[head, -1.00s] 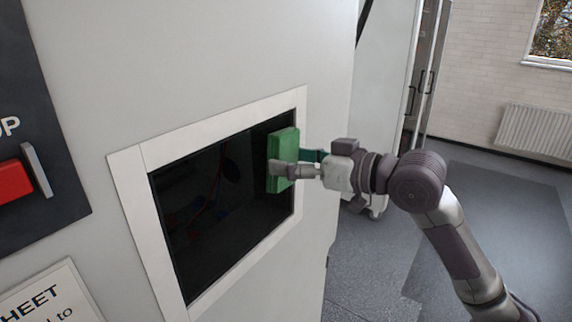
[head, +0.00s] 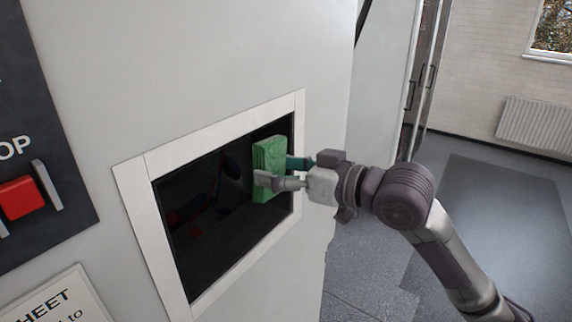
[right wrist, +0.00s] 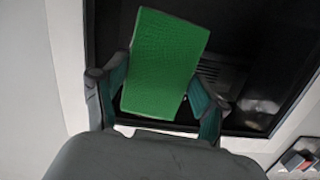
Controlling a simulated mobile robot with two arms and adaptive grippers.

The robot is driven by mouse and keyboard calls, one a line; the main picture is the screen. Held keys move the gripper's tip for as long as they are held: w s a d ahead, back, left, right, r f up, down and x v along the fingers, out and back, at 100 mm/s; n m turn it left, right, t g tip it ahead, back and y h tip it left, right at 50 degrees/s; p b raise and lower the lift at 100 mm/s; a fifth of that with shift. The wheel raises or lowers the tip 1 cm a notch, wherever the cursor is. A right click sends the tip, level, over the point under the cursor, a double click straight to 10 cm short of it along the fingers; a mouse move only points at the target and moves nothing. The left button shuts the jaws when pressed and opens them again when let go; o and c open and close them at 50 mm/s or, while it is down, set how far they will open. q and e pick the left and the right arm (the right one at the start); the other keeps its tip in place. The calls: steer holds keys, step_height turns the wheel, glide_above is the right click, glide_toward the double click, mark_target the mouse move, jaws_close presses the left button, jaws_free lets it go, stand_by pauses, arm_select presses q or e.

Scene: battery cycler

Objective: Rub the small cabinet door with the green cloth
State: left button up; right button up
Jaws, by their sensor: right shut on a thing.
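The small cabinet door (head: 205,215) is a dark, glossy panel in a white frame on the light grey cabinet. The folded green cloth (head: 268,160) is at the right part of the dark panel, upright; whether it touches the panel I cannot tell. My right gripper (head: 275,172) is shut on the cloth, its arm coming in from the right. In the right wrist view, the green cloth (right wrist: 165,65) stands between the two fingers (right wrist: 158,95), with the dark panel (right wrist: 255,75) behind it. My left gripper is not in view.
A red button (head: 20,197) on a dark plate and a paper sheet (head: 62,305) are at the left on the cabinet. Tall cabinets stand behind at the right. Open grey floor (head: 480,220) and a white radiator (head: 538,125) lie at the far right.

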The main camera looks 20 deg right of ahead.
steer(key=v, duration=0.3)
steer(key=b+v, duration=0.1)
steer(key=v, duration=0.1)
steer(key=shift+s+d+f, duration=0.1)
steer(key=shift+s+f, duration=0.25)
steer(key=shift+f, duration=0.05)
steer(key=shift+f+b+v, duration=0.2)
steer(key=shift+b+v, duration=0.65)
steer(key=shift+v, duration=0.7)
